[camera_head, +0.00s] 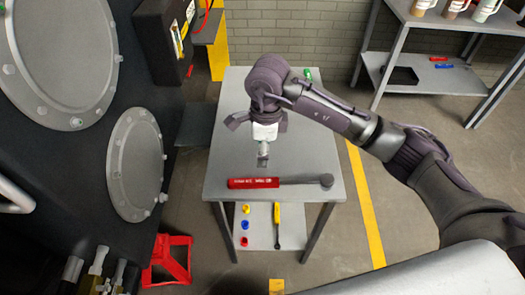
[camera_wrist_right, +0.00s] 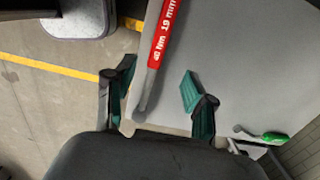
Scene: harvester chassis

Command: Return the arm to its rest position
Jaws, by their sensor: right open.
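My right arm reaches in from the right in the head view. Its gripper (camera_head: 260,122) hangs over the grey table (camera_head: 222,160), pointing down. In the right wrist view the gripper (camera_wrist_right: 158,90) has its two teal-padded fingers spread wide, with nothing held between them. A torque wrench with a red handle (camera_head: 253,183) lies across the near part of the table. In the right wrist view the wrench (camera_wrist_right: 160,45) shows beyond the fingers, its grey end partly between them. A white and grey piece shows below the wrist; I cannot tell what it is. My left gripper is out of view.
A dark machine with round flanged covers (camera_head: 135,165) stands close on the left. A red stand (camera_head: 170,262) is on the floor. The table's lower shelf (camera_head: 262,232) holds small coloured parts and a yellow-handled tool. A green-handled item (camera_wrist_right: 275,136) lies at the table's far edge.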

